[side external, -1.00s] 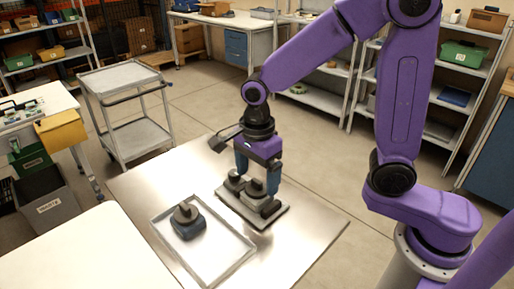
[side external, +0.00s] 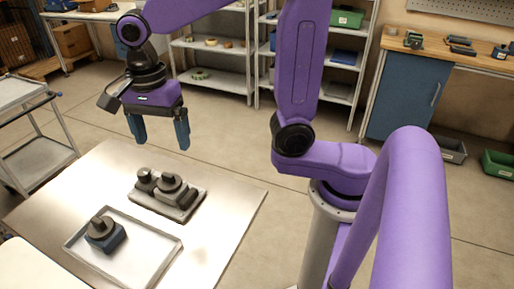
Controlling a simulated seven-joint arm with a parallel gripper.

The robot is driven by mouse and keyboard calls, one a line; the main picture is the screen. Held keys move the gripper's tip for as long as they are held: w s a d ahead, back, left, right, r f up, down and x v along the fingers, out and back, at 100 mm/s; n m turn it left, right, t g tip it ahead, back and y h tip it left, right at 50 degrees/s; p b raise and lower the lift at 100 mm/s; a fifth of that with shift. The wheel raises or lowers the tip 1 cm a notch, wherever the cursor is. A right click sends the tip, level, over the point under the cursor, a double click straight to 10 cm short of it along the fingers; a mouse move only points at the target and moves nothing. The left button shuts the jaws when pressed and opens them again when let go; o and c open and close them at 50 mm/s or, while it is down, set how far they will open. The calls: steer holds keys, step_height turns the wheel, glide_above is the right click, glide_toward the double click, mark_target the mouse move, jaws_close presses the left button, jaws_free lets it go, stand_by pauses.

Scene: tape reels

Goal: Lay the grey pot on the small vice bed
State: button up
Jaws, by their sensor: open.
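A grey base plate (side external: 188,212) lies on the metal table and looks like the small vice bed. On it sit a larger dark grey round piece with a raised knob (side external: 173,187) and a smaller knobbed piece (side external: 146,180) beside it at left. Either could be the grey pot; I cannot tell which from this view. My gripper (side external: 162,142) hangs above and behind the plate, fingers pointing down and apart, with nothing between them. It is clear of both pieces.
A shallow tray (side external: 150,268) lies in front of the plate and holds a blue block with a dark grey knobbed top (side external: 104,233). The metal table (side external: 225,205) is bare right of the plate. A wheeled cart (side external: 38,155) stands at far left.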

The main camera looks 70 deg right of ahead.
steer(key=s+d+f+n, duration=0.2)
steer(key=s+n, duration=0.4)
steer(key=n, duration=0.3)
steer(key=s+d+f+n, duration=0.2)
steer(key=s+d+n, duration=0.2)
steer(key=n, duration=0.5)
steer(key=s+d+f+n, duration=0.2)
steer(key=s+d+n, duration=0.2)
steer(key=s+n, duration=0.4)
steer(key=shift+s+f+n, duration=0.25)
steer(key=shift+s+n, duration=0.15)
steer(key=shift+n, duration=0.7)
